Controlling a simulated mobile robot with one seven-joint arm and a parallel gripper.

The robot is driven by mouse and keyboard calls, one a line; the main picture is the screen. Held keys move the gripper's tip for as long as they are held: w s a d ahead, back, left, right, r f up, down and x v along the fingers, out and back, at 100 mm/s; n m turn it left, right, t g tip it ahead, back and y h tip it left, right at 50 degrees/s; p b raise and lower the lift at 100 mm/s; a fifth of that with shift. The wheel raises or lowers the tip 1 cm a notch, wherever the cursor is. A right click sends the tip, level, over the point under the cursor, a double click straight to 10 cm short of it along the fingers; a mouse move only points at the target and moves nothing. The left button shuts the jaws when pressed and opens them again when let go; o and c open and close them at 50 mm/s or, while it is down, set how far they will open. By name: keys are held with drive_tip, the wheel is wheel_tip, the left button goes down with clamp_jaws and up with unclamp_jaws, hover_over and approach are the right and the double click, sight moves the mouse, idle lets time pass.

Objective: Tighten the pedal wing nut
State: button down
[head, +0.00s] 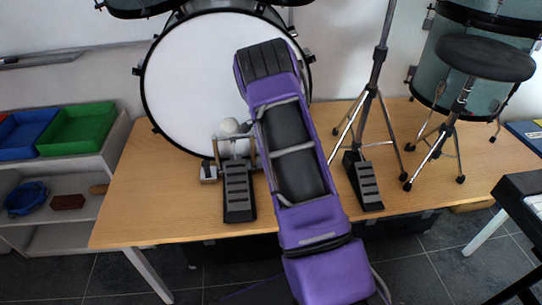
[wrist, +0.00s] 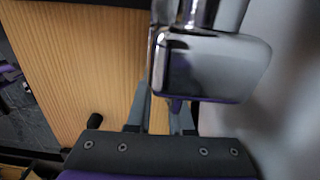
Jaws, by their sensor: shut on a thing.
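The bass drum pedal (head: 238,190) stands on the wooden table in front of the bass drum (head: 187,85), its pale round beater (head: 229,126) close to the drum head. A bright chrome block (wrist: 215,65) fills the upper middle of the wrist view, just beyond my fingers. My gripper (wrist: 160,118) points toward this block, its two grey fingers a small gap apart and shut on a small part, which I take for the wing nut. The chrome block mostly hides that part and the fingertips. In the head view my purple arm hides the gripper.
A hi-hat stand with its own pedal (head: 363,180) stands to the right of my arm. A round black stool (head: 485,58) is farther right. Green (head: 77,128) and blue trays sit on a shelf at left. The table's (head: 135,205) front left is bare.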

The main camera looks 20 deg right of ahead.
idle(0.3)
drive_tip(key=c, duration=0.8)
unclamp_jaws()
wheel_tip(320, 180, up, 18)
drive_tip(key=p, duration=0.2)
drive_tip(key=shift+f, duration=0.25)
drive_tip(key=shift+p, duration=0.3)
